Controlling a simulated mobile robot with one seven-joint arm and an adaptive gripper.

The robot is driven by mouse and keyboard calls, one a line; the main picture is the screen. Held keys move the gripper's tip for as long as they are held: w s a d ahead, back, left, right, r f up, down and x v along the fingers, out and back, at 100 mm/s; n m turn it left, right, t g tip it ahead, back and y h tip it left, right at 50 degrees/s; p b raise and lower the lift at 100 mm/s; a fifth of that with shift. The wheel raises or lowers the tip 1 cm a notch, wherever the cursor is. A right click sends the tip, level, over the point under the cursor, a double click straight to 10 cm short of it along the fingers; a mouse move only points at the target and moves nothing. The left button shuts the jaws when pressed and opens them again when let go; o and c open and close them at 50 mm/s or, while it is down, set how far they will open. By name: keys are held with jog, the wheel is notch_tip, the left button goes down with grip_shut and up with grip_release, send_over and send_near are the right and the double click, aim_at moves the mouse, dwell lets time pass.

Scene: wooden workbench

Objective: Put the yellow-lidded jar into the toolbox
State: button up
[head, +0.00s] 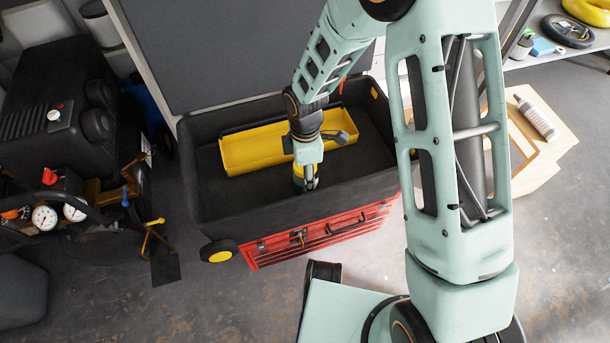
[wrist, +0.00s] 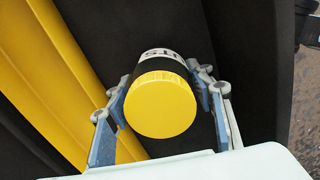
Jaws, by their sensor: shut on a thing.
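The jar (wrist: 160,104) has a round yellow lid and a dark body with a white label. In the wrist view it sits between the two fingers of my gripper (wrist: 160,110), which is shut on it. In the head view my gripper (head: 306,186) points down inside the open black toolbox (head: 225,208), and a bit of the jar's yellow (head: 298,170) shows between the fingers. The toolbox has a red drawer front and a yellow tray (head: 240,152) inside. The jar is in front of the tray. I cannot tell whether the jar touches the toolbox floor.
A black machine with gauges (head: 45,217) stands at the left. A wooden stand with a bottle (head: 537,117) is at the right. Bare floor (head: 200,300) lies in front.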

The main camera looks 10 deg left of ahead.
jog(key=o, duration=1.6)
jog(key=shift+f, duration=0.15)
notch_tip(320, 180, up, 12)
jog(key=p, duration=0.4)
